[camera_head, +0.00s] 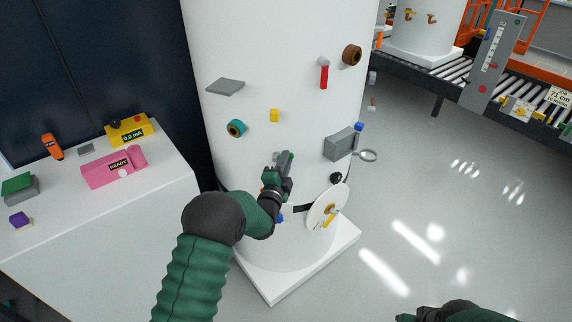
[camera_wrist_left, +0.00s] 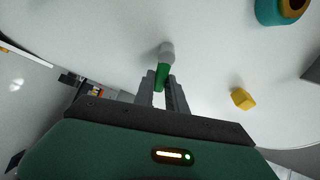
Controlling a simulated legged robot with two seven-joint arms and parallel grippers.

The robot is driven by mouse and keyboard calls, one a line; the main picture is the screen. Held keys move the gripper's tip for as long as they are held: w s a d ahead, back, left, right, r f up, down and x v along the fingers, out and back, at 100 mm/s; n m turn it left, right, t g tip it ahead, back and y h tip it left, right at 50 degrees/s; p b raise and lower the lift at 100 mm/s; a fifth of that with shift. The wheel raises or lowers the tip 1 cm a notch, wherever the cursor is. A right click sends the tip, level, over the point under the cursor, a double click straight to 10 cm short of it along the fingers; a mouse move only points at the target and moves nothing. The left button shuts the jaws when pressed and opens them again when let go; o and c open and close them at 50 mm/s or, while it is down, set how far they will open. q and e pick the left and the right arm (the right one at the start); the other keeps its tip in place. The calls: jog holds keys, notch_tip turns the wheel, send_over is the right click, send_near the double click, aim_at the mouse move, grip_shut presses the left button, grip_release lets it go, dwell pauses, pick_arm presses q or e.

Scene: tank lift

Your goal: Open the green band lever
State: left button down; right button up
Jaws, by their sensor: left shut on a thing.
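The green band lever (camera_wrist_left: 162,78) sticks out from a short grey mount on the white tank (camera_head: 290,75). In the left wrist view its green end lies between my two grey fingertips. My left gripper (camera_wrist_left: 163,88) is shut on it. In the head view my left gripper (camera_head: 286,164) is at the front of the tank's lower half, and hides most of the lever. My right gripper (camera_head: 408,317) is only partly in view at the bottom edge; its fingers cannot be made out.
A yellow block (camera_head: 274,115), a teal ring fitting (camera_head: 236,128), a grey shelf (camera_head: 225,87), a red-handled lever (camera_head: 323,74) and a grey box (camera_head: 340,144) stick out from the tank. A white disc (camera_head: 318,210) is low right. A white bench (camera_head: 150,192) stands left. Floor at right is clear.

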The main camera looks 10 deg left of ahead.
pick_arm(q)
jog(key=n+b, duration=0.2)
jog(key=n+y+b, duration=0.1)
jog(key=n+b, duration=0.1)
jog(key=n, duration=0.1)
jog(key=a+n+t+b, duration=0.1)
jog(key=n, duration=0.1)
jog(key=shift+s+r+n+b, duration=0.15)
jog(key=shift+r+n+b, duration=0.15)
jog(key=shift+n+b, duration=0.1)
jog(key=n+b, duration=0.1)
jog(key=n+y, duration=0.1)
jog(key=n, duration=0.1)
jog(key=a+n+b, duration=0.1)
jog(key=shift+s+r+y+b, duration=0.1)
jog(key=shift+r+y+b, duration=0.2)
jog(key=shift+y, duration=0.1)
jog(key=shift+s+a+r+n+y+b, duration=0.15)
jog(key=shift+n+y+b, duration=0.15)
jog(key=shift+n, duration=0.45)
jog(key=shift+w+a+f+n+y+b, duration=0.1)
jog(key=shift+n+y+b, duration=0.2)
jog(key=shift+n, duration=0.5)
jog(key=shift+s+a+r+n+y+b, duration=0.1)
jog(key=shift+a+n+y+b, duration=0.2)
jog(key=shift+n, duration=0.45)
jog(key=shift+d, duration=0.15)
